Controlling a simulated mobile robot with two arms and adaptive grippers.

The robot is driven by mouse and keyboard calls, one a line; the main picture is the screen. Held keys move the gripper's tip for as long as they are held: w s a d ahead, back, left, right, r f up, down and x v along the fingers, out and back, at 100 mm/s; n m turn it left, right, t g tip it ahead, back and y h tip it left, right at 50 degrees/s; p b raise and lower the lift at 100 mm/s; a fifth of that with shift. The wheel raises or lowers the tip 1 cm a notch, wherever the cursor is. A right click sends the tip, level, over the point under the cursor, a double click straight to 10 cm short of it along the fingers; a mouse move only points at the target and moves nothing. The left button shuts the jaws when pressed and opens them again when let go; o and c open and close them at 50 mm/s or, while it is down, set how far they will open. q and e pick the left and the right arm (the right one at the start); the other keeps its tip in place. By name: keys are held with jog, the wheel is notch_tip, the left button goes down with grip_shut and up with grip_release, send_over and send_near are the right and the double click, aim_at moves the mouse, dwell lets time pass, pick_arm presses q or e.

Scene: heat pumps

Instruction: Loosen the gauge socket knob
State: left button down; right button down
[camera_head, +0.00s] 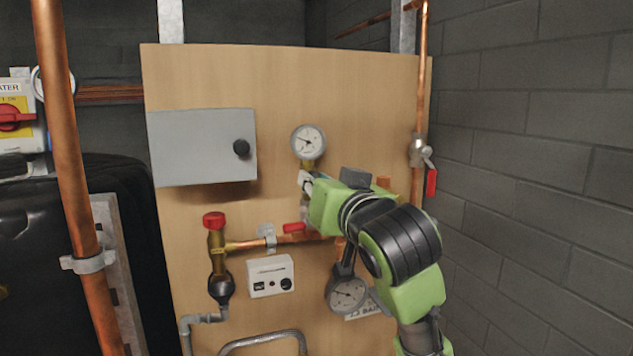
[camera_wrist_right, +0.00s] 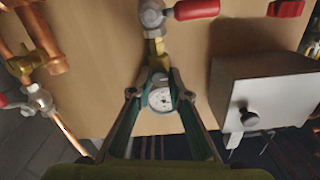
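The round white gauge (camera_head: 308,142) is mounted on the wooden board, with its brass socket (camera_head: 307,166) directly below. My right gripper (camera_head: 304,181) reaches up to this socket from the lower right and hides its lower part. In the right wrist view the gauge (camera_wrist_right: 160,99) shows upside down between the fingers of my right gripper (camera_wrist_right: 161,76). The fingers stand apart, with tips on both sides of the brass socket (camera_wrist_right: 155,52). I cannot tell whether they touch it. The knob cannot be made out clearly. My left gripper is not in view.
A grey box (camera_head: 200,147) with a black knob juts out left of the gauge. A red-handled valve (camera_head: 294,227) and copper pipe lie just below my gripper. A second gauge (camera_head: 347,294) hangs lower. A block wall (camera_head: 540,150) stands on the right.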

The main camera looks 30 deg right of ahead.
jog(key=shift+n, duration=16.5)
jog(key=c, duration=1.9)
grip_release()
jog(key=shift+r, duration=0.1)
